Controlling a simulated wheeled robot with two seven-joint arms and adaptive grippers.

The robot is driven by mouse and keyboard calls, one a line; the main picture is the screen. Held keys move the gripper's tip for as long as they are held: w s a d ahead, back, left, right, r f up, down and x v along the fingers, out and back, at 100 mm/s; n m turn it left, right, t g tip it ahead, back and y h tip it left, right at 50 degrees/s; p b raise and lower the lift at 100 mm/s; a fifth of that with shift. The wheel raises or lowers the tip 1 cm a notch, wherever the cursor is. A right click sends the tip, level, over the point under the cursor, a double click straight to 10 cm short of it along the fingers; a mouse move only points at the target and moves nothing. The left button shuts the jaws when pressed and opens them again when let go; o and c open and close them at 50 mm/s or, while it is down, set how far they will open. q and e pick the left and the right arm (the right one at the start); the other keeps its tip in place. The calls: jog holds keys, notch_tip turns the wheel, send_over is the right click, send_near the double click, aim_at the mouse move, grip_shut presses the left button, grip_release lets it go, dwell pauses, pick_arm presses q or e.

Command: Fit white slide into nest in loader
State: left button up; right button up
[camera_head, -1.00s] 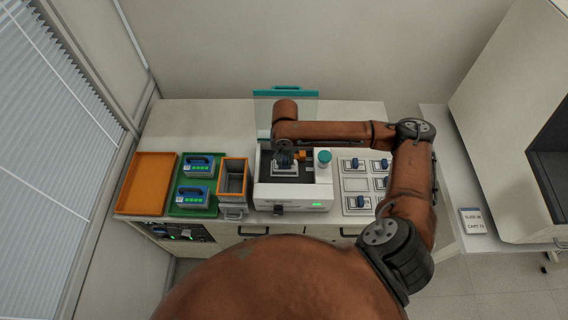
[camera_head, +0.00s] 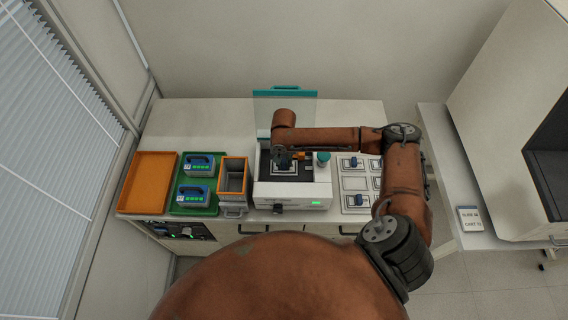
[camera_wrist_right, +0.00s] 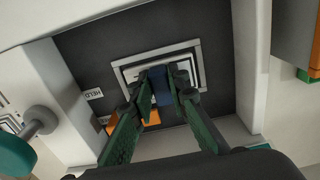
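The loader (camera_head: 292,197) is a white box with a dark recessed bay in the middle of the bench. In the right wrist view, the nest (camera_wrist_right: 201,68) is a light grey square frame on the bay's dark floor. The white slide (camera_wrist_right: 131,73) lies within the frame's outline, with a blue upright handle (camera_wrist_right: 160,88). My right gripper (camera_wrist_right: 161,84) has its fingers on both sides of the handle and looks shut on it. In the head view my right gripper (camera_head: 283,161) is over the bay. Fingers hide part of the slide, so its seating cannot be told. My left gripper is not in view.
A teal knob (camera_head: 323,157) stands at the bay's right and a clear teal-edged lid (camera_head: 285,93) behind. Left are an orange-rimmed bin (camera_head: 233,163), a green tray (camera_head: 194,211) with blue-handled packs, and an orange tray (camera_head: 148,183). A rack (camera_head: 355,184) with blue-handled slides lies right.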

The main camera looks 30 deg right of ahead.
aim_at(284, 164)
jog(key=o, duration=0.5)
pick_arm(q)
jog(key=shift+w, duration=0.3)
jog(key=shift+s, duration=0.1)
pick_arm(e)
jog(key=shift+r, duration=0.1)
jog(key=shift+r, duration=0.3)
pick_arm(q)
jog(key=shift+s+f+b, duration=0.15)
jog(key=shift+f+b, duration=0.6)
jog(key=shift+b, duration=0.05)
pick_arm(e)
notch_tip(284, 164, up, 12)
jog(key=shift+f, duration=0.25)
